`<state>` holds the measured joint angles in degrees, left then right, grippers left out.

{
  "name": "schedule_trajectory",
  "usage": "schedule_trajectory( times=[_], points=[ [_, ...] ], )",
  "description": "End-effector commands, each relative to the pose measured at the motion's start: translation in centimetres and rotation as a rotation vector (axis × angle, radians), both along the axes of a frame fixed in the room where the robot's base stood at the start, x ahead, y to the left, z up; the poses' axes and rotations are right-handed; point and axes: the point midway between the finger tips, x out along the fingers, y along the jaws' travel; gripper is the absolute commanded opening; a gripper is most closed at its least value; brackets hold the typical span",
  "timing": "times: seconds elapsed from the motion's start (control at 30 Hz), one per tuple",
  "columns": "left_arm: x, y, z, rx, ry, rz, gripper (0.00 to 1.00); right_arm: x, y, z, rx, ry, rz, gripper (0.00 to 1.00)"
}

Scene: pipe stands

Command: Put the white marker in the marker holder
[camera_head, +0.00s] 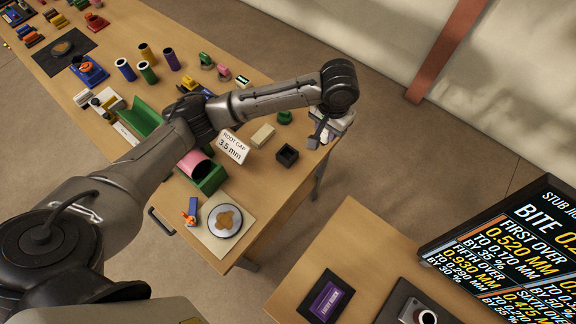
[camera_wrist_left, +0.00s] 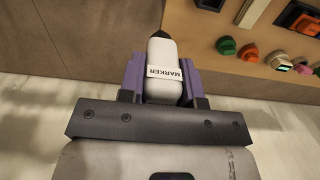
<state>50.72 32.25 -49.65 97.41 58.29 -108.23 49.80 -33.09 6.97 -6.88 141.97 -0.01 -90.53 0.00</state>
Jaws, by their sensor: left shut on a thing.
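My left gripper (camera_head: 329,128) is out past the far right corner of the long wooden table in the head view. In the left wrist view its purple fingers (camera_wrist_left: 161,82) are shut on the white marker (camera_wrist_left: 162,68), which has a "MARKER" label and a dark tip pointing away from the gripper. The marker is hard to make out in the head view. A small black open box (camera_head: 287,155), which may be the marker holder, stands on the table left of and below the gripper. My right gripper is not in view.
A beige block (camera_head: 262,135) and a green piece (camera_head: 285,117) stand near the black box. A "BODY GAP 3.5 mm" card (camera_head: 233,147) and a green cradle with a pink tube (camera_head: 196,163) are further left. A screen (camera_head: 510,250) stands at right.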

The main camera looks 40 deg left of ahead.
Motion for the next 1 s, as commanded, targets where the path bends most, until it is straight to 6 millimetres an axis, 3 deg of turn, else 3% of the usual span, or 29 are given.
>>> schedule_trajectory(
  times=[0.03,0.23,0.47,1.0],
  points=[
    [0.5,0.0,-3.4,-0.003,0.004,0.004,0.08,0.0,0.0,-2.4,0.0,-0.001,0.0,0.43],
    [1.7,0.7,-8.9,-0.002,0.001,0.008,0.08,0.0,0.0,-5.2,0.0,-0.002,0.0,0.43],
    [2.0,1.5,-11.7,-0.001,-0.001,0.009,0.08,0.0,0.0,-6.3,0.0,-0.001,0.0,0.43],
    [-0.7,10.8,-17.5,0.0,0.0,0.01,0.08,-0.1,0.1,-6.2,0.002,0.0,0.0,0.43]
  ],
)
